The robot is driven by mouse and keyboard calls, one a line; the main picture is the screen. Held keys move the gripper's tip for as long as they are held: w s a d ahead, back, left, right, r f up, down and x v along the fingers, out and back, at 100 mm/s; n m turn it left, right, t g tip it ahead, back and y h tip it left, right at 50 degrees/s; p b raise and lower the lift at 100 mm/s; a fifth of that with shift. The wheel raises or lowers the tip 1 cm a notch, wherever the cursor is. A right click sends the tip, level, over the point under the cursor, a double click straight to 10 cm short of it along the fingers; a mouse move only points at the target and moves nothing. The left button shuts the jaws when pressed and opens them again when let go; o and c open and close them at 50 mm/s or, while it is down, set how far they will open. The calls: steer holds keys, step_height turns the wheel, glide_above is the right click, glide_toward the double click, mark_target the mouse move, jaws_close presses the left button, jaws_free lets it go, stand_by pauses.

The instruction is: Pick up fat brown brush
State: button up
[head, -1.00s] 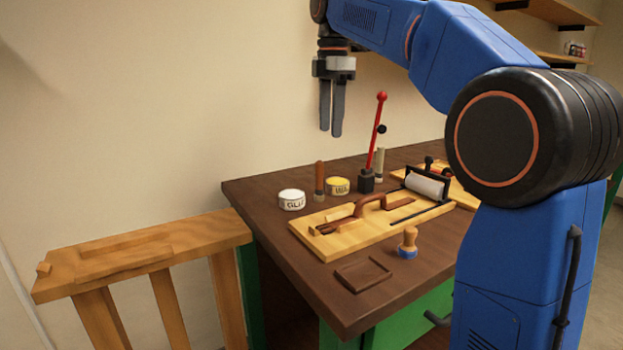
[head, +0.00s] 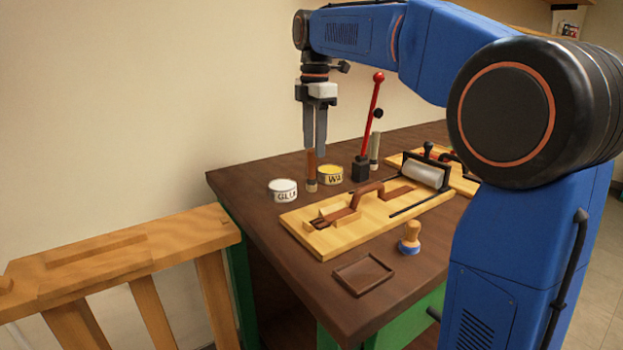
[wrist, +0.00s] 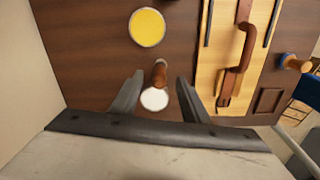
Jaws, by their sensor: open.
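The fat brown brush (head: 312,172) stands upright on the dark workbench, with a brown handle and paler lower end. It stands between the white glue tin (head: 283,190) and the yellow wax tin (head: 330,175). My gripper (head: 314,151) is open, pointing down, its fingertips overlapping the brush's top in the head view. In the wrist view the brush (wrist: 159,74) shows between the two spread fingers (wrist: 159,77), with the white tin (wrist: 154,99) just below it in the picture. I see no contact between fingers and brush.
A red-knobbed lever (head: 373,115) and a pale upright brush (head: 375,150) stand to the right. A wooden board (head: 322,245) with a brown handled tool lies in front. A blue-based stamp (head: 409,240) and a shallow brown tray (head: 363,276) are nearer. A wooden rack (head: 150,243) is at left.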

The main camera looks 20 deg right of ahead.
mark_target(312, 178)
steer(key=shift+a+f, duration=0.15)
steer(key=shift+f, duration=1.65)
steer(key=shift+a+f, duration=0.15)
steer(key=shift+f, duration=1.6)
steer(key=shift+c, duration=0.7)
jaws_close()
